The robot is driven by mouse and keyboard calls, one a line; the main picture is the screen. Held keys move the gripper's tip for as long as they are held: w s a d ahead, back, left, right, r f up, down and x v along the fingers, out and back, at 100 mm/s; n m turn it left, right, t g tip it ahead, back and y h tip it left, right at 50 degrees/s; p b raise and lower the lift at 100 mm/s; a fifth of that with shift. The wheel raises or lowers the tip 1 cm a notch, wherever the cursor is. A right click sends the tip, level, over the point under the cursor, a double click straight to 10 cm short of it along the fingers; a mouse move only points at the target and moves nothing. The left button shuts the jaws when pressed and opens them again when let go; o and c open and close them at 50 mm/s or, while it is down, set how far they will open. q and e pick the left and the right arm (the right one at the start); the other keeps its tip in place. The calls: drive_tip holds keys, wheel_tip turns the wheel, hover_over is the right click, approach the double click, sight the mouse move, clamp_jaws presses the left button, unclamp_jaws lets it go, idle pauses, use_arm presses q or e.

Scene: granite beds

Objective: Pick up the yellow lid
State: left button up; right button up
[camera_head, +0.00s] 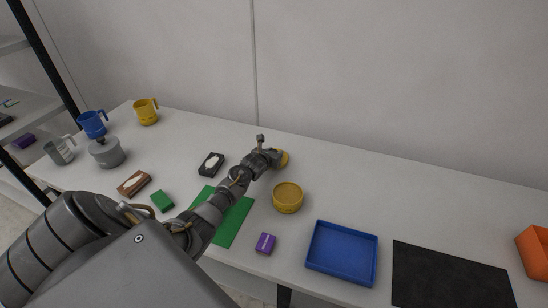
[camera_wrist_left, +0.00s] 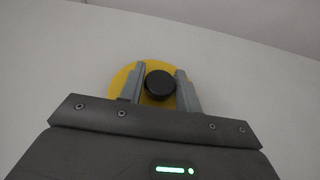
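The yellow lid (camera_wrist_left: 124,77) is a round disc with a black knob (camera_wrist_left: 160,85) at its middle. My left gripper (camera_wrist_left: 161,80) is over the lid, and its two fingers stand close on either side of the knob, narrowed to about its width. It looks shut on the knob. In the head view my left gripper (camera_head: 274,156) hides most of the lid, and a yellow edge (camera_head: 284,158) shows past it. I cannot tell whether the lid touches the table. My right gripper is in neither view.
A yellow bowl (camera_head: 288,198) stands just in front of my left gripper. A black box (camera_head: 211,164) lies to its left, and a green mat (camera_head: 235,219) is under my arm. A purple box (camera_head: 265,243) and blue tray (camera_head: 342,253) are nearer. The table behind the tray is clear.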

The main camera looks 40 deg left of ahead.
use_arm(q)
clamp_jaws()
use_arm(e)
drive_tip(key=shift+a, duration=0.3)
use_arm(q)
drive_tip(key=shift+r, duration=0.15)
